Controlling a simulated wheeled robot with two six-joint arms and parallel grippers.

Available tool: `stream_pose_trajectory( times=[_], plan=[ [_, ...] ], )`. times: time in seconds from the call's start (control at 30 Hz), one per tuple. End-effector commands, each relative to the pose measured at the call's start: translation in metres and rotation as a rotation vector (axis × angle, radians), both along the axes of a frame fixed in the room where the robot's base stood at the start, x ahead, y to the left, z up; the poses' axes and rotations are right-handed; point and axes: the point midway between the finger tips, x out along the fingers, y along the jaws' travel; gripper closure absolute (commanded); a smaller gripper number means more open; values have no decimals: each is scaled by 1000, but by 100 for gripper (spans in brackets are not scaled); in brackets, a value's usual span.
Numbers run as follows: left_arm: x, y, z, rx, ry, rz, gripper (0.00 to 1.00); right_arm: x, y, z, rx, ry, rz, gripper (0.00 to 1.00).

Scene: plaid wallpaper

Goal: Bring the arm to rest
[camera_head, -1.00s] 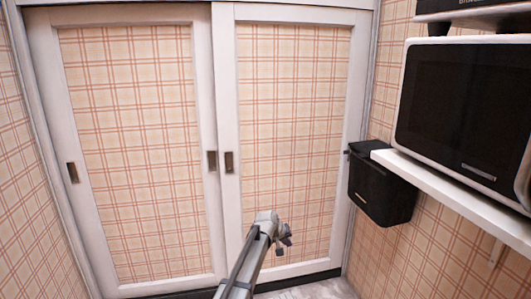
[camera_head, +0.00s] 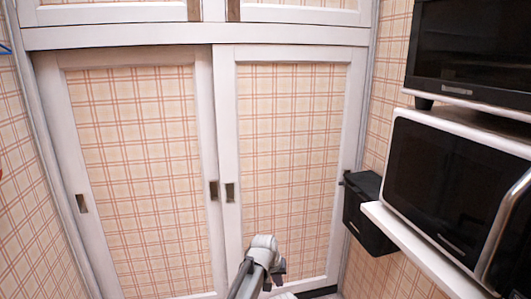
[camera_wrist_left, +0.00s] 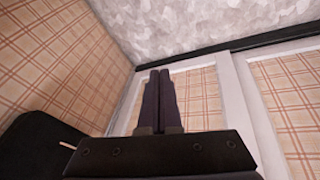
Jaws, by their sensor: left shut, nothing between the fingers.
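My left arm comes up from the bottom of the head view, with its grey wrist in front of the right sliding door. My left gripper (camera_head: 277,272) is mostly hidden behind the wrist there. In the left wrist view its two dark fingers (camera_wrist_left: 159,100) lie side by side, shut and empty. They touch nothing that I can see. My right gripper is not in view.
White-framed sliding doors (camera_head: 226,120) with plaid panels fill the wall ahead. At right, a microwave (camera_head: 450,185) sits on a white shelf (camera_head: 415,250), with another black appliance (camera_head: 475,45) above it. A black bin (camera_head: 368,210) hangs on the right wall.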

Motion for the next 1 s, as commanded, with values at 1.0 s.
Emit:
stream_pose_trajectory(
  times=[1.0],
  plan=[
    [-275, 105, 243, 360, 300, -239, 100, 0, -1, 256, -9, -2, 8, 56]
  ],
)
